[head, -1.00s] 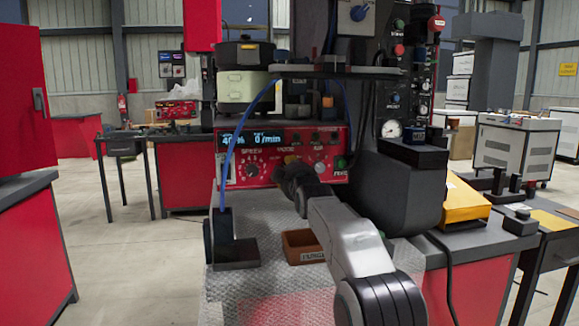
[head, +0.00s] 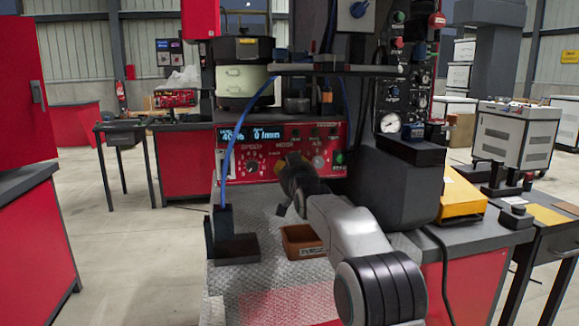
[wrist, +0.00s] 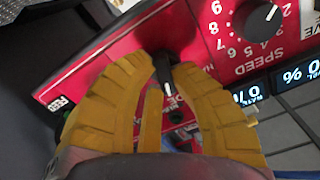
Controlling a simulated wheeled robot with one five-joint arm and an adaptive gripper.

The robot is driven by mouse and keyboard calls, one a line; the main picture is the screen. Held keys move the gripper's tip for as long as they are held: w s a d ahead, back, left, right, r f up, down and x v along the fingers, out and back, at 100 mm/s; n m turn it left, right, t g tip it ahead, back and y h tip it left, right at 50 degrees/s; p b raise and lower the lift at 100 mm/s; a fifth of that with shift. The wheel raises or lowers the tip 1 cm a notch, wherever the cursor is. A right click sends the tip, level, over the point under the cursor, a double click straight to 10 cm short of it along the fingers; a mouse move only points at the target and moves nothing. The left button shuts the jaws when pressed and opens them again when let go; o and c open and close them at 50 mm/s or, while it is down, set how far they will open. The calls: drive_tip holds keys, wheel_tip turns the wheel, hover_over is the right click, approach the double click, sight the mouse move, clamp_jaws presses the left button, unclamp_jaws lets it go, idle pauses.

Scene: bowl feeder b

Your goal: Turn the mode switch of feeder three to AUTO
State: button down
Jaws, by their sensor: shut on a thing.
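The red control panel (head: 235,160) of the feeder stands ahead, with a lit display above a row labelled SPEED and MODE. In the wrist view my gripper (wrist: 163,65) has its two yellow fingers closed around a black switch knob (wrist: 164,76) with a white pointer line. In the head view my gripper (head: 284,168) is at the panel under the MODE label and covers the switch. The position labels around the switch are hidden by the fingers, so I cannot read its setting.
The SPEED dial (wrist: 262,18) is beside the held switch. A brown bin (head: 303,242) and a black bracket (head: 235,248) with a blue cable sit on the textured worktop. A yellow box (head: 460,198) lies at the right.

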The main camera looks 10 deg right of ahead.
drive_tip(key=m, duration=0.5)
drive_tip(key=shift+a, duration=0.1)
drive_tip(key=shift+m, duration=0.4)
idle(0.3)
drive_tip(key=c, duration=1.1)
unclamp_jaws()
drive_tip(key=shift+f, duration=0.1)
drive_tip(key=shift+o, duration=0.2)
drive_tip(key=s, duration=1.2)
